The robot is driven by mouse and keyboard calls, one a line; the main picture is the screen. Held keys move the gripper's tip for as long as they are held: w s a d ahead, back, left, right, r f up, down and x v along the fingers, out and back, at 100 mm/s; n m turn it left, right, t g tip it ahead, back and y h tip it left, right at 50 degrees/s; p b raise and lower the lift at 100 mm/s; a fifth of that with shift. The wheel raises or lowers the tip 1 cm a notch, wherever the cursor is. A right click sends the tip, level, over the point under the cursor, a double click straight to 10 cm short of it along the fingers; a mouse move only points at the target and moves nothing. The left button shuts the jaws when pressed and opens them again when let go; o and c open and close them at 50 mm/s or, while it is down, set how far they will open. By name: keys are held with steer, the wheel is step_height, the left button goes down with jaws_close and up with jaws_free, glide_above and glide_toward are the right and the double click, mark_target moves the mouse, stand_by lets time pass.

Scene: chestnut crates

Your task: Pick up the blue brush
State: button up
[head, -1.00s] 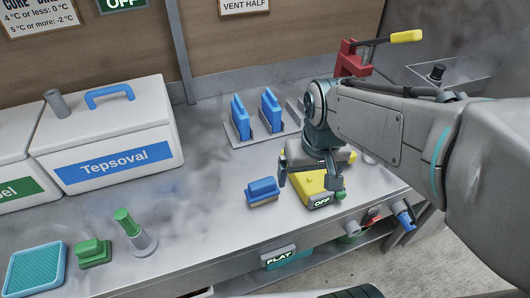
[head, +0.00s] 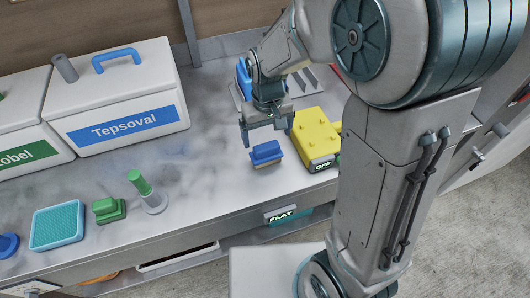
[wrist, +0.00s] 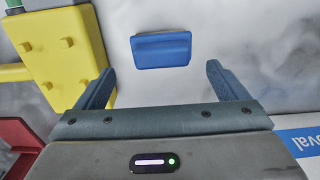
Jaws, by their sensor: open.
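The blue brush (head: 266,153) lies on the metal worktop, blue back up with pale bristles below, just left of a yellow block. My gripper (head: 267,137) is open and empty. In the head view it hangs close to the brush, a little above and behind it. In the wrist view the brush (wrist: 161,50) lies ahead of the gap between my two fingers (wrist: 158,85), roughly centred, with nothing between them. I cannot tell the exact height of the fingers over the worktop.
The yellow block (head: 315,138) with an OFF label stands close right of the brush. A white Tepsoval box (head: 116,100) stands at back left. The worktop between is clear.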

mark_target(266, 146)
steer(key=shift+a+f+p, duration=0.1)
steer(key=shift+f+p, duration=0.3)
steer(key=shift+f, duration=2.6)
steer(key=c, duration=0.8)
